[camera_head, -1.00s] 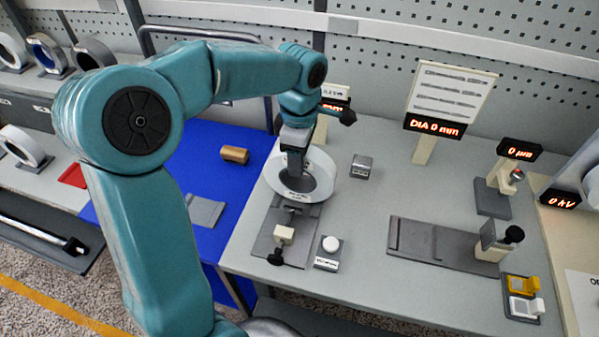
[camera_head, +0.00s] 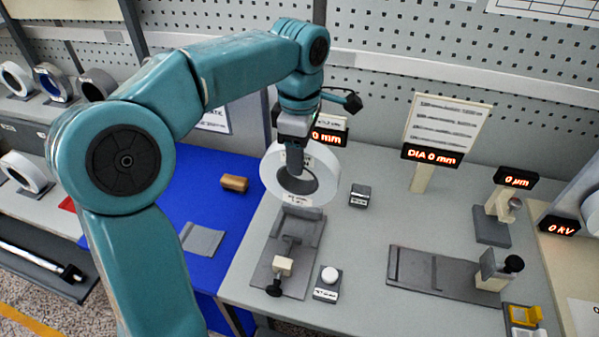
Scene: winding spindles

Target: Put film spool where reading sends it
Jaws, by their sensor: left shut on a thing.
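A white film spool (camera_head: 322,176), ring-shaped with a dark inner face, is held in my left gripper (camera_head: 297,172), which is shut on it. The spool is raised and tilted above a grey cradle fixture (camera_head: 303,224) on the grey bench. The fixture has a cream block with a dark knob at its front. A display behind the spool (camera_head: 328,136) reads 0 mm, partly hidden by my arm. A second display (camera_head: 432,156) reads "DIA 0 mm". My right gripper is not in view.
A white button (camera_head: 329,275) stands right of the fixture. A small dark block (camera_head: 360,195) lies behind it. Another clamp fixture (camera_head: 440,271) and displays reading 0 µm (camera_head: 517,178) and 0 kV (camera_head: 559,225) are at right. Other spools (camera_head: 97,84) stand on the left shelf; a brown cylinder (camera_head: 235,183) lies on blue.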

